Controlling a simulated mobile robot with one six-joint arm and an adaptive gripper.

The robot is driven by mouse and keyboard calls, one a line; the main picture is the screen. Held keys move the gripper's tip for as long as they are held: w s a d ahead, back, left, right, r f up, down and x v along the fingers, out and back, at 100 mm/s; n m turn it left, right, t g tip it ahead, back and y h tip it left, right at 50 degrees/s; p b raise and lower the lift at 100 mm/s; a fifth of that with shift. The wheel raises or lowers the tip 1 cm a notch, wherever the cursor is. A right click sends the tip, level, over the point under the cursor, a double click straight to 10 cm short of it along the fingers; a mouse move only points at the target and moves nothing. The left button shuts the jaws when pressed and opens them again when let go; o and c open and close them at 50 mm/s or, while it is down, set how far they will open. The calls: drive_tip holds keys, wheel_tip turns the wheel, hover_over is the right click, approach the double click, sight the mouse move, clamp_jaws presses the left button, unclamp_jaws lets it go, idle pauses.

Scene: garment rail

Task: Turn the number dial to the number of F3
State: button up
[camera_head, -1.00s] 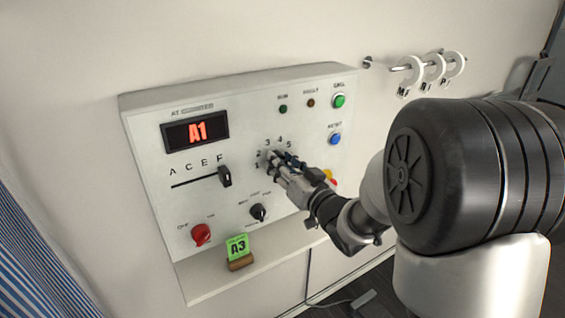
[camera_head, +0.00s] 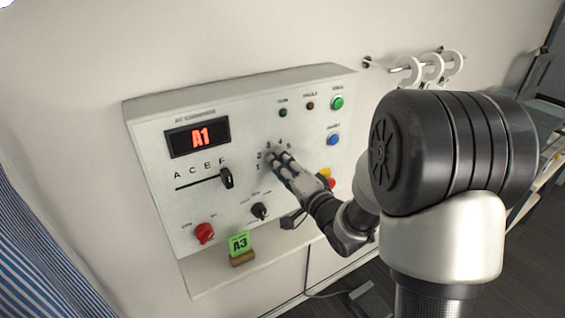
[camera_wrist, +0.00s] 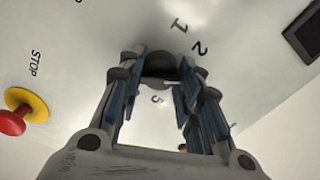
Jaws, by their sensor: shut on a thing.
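The number dial (camera_wrist: 160,66) is a dark round knob on the white panel (camera_head: 160,226). In the wrist view it sits between my gripper's fingertips (camera_wrist: 160,80), with printed 1, 2 and 5 visible around it. My gripper (camera_head: 277,160) is shut on it and hides most of it in the head view; which number it points at is unclear. The display (camera_head: 198,137) reads A1 in red. The letter slider's black handle (camera_head: 227,178) is at the F end of its slot. A green card (camera_head: 240,244) on the ledge reads A3.
A red knob (camera_head: 204,233) and a small black selector (camera_head: 259,211) lie below the slider. Green (camera_head: 337,103) and blue (camera_head: 333,140) buttons are at the panel's right. The red-and-yellow stop button (camera_wrist: 14,121) is close beside my gripper. White rings (camera_head: 433,68) hang on a rail.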

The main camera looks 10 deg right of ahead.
drive_tip(key=shift+r+m+p, duration=0.1)
drive_tip(key=shift+m+p, duration=0.25)
drive_tip(key=shift+m, duration=0.65)
drive_tip(key=o, duration=1.1)
drive_tip(key=v, duration=0.7)
drive_tip(key=shift+s, duration=0.2)
